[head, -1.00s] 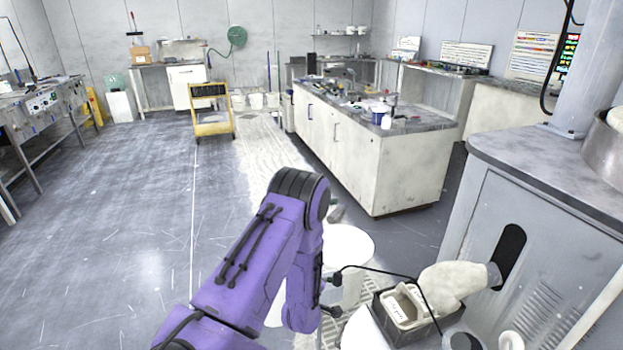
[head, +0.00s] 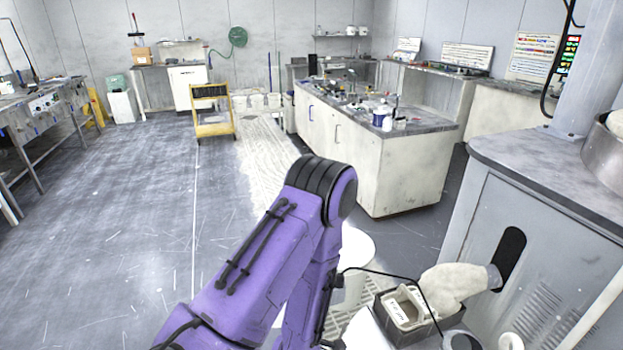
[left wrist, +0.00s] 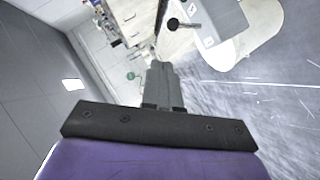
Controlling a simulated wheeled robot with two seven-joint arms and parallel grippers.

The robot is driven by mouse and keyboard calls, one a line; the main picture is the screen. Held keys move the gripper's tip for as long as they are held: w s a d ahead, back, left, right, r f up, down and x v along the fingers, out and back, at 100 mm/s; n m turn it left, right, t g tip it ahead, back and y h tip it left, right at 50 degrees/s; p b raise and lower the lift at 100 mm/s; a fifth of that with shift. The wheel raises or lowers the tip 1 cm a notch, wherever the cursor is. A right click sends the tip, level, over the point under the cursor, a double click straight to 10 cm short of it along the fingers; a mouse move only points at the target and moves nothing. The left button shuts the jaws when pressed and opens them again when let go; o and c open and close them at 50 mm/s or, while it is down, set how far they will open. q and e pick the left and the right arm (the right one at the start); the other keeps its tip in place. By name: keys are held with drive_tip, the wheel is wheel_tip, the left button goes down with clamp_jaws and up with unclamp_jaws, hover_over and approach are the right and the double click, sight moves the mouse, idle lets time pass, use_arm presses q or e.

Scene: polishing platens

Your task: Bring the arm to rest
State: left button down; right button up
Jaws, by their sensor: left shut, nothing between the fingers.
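My left arm, purple with black joints, comes in from the bottom of the head view and bends downward in front of me. Its gripper is hidden there, below the elbow. In the left wrist view my left gripper (left wrist: 160,75) shows as dark grey fingers close together, shut with nothing between them. It points into open air, apart from any surface. My right gripper shows in neither view.
A grey machine cabinet (head: 470,235) stands close on the right. Beside it are a dark box (head: 385,305) and a pale, glove-like thing (head: 450,285). A white bench (head: 400,175) stands ahead. A yellow cart (head: 213,125) is farther back. The floor (head: 110,220) at left is clear.

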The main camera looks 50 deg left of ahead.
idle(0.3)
use_arm(q)
drive_tip(key=s+d+f+m+g+h, duration=0.6)
drive_tip(key=s+d+f+m, duration=0.7)
drive_tip(key=s+f, duration=0.2)
drive_tip(key=shift+s+g, duration=0.4)
